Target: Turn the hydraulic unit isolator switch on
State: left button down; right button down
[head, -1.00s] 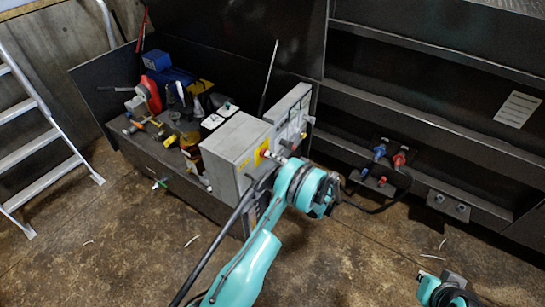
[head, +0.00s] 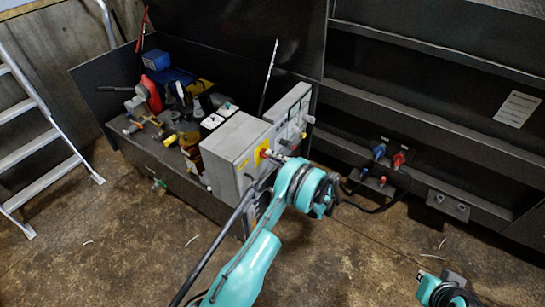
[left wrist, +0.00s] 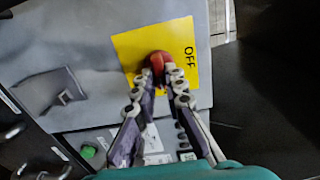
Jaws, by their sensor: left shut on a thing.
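The isolator switch is a red knob (left wrist: 158,62) on a yellow plate (left wrist: 130,45) marked OFF, on the face of a grey box. In the head view, the yellow plate (head: 257,158) shows on the grey box (head: 232,152). My left gripper (left wrist: 162,72) is shut on the red knob, with one finger on each side of it. The fingers hide part of the knob, and I cannot read its exact angle. In the head view, my left gripper (head: 273,156) reaches the box from the front right. Part of my right arm shows at the lower right; its fingers are not clear.
A grey panel with buttons (head: 292,115) stands behind the box; a green button (left wrist: 88,152) shows in the left wrist view. Tools and bottles crowd the dark bench (head: 165,155) at the left. A ladder (head: 40,110) leans farther left. Red and blue connectors (head: 390,158) sit at the right.

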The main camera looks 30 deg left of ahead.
dwell(0.3)
pick_arm(q)
jog(key=c, duration=1.6)
grip_release()
jog(key=d, duration=0.8)
jog(key=s+d, duration=0.1)
jog(key=d, duration=0.3)
